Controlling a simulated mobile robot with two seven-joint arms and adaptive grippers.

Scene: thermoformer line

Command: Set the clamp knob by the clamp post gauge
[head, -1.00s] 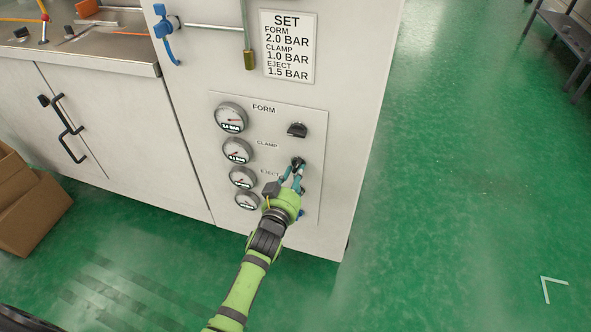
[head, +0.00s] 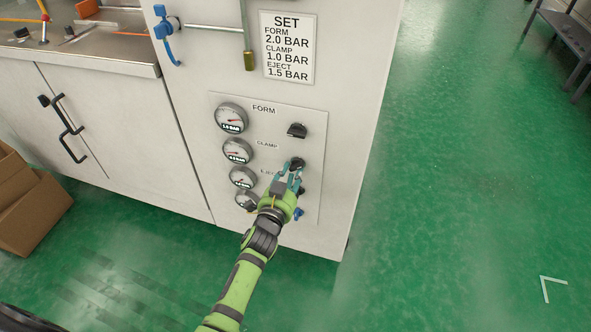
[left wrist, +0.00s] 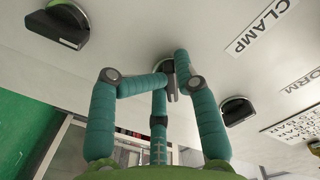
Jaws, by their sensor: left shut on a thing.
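The dark clamp knob (head: 297,163) sits on the white panel, right of the CLAMP label (head: 267,144), which shows large in the left wrist view (left wrist: 262,27). My left gripper (head: 293,170) has its teal fingers closed around this knob. In the left wrist view the fingers (left wrist: 172,75) meet on the knob (left wrist: 171,88) and partly hide it. The round clamp gauge (head: 237,151) has a needle and a small readout, which seems to read 1.0 BAR but is too small to be sure. The sign (head: 288,47) says CLAMP 1.0 BAR. My right gripper is not in view.
The form knob (head: 297,130) is just above, with the form gauge (head: 231,118) at left. The eject gauge (head: 242,178) and another gauge below it are close to my left arm. A blue valve handle (head: 164,27) is at upper left.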

